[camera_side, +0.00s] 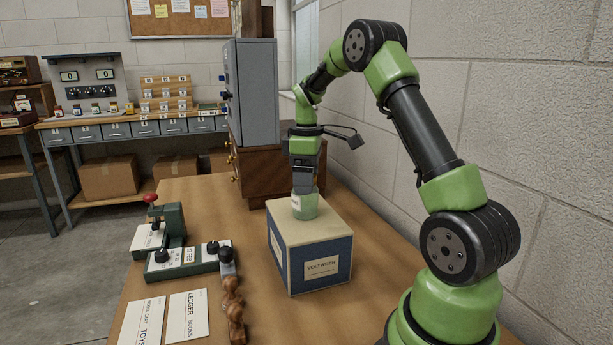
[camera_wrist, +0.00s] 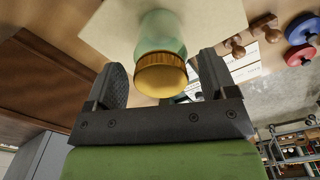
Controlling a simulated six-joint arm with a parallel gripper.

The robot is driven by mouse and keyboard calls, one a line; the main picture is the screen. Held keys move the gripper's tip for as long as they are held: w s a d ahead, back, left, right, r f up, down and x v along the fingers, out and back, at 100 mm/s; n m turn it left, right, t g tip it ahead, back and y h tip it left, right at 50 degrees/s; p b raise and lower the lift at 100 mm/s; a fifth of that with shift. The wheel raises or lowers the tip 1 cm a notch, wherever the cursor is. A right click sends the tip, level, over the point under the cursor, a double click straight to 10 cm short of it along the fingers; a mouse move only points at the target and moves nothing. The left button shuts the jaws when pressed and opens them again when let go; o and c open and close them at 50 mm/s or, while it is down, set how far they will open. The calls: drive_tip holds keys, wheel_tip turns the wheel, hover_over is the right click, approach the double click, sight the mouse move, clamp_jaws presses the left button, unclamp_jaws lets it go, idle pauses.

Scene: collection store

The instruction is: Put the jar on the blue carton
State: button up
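The jar (camera_side: 307,208) is pale green with a pale label and stands upright on the cream top of the blue carton (camera_side: 290,259), towards its back part. In the wrist view, the jar (camera_wrist: 161,32) shows its gold-brown lid, with the pale carton top (camera_wrist: 110,30) behind it. My gripper (camera_side: 304,190) is directly above the jar, pointing down. In the wrist view, my gripper (camera_wrist: 165,75) is open, with one finger on each side of the lid and a visible gap at both sides. The lid is hidden in the side view.
A grey cabinet on a wooden drawer unit (camera_side: 262,177) stands close behind the carton. A green device with a red knob (camera_side: 165,228), a turned wooden piece (camera_side: 235,309) and printed cards (camera_side: 187,315) lie to the left. The wall is close on the right.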

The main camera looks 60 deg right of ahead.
wheel_tip(320, 180, up, 11)
drive_tip(key=s+a+r+m+t, duration=0.1)
drive_tip(key=s+a+r+t, duration=0.1)
drive_tip(key=a+r, duration=0.45)
drive_tip(key=s+a+f+m+t+y, duration=0.1)
drive_tip(key=s+a+f+m+t, duration=0.1)
drive_tip(key=s+a, duration=0.4)
drive_tip(key=s+a+f+m+t+y, duration=0.1)
drive_tip(key=s+a+f+m+t, duration=0.2)
drive_tip(key=s+a, duration=0.4)
drive_tip(key=a+f+m, duration=0.1)
drive_tip(key=a, duration=0.3)
drive_tip(key=shift+a+m, duration=0.3)
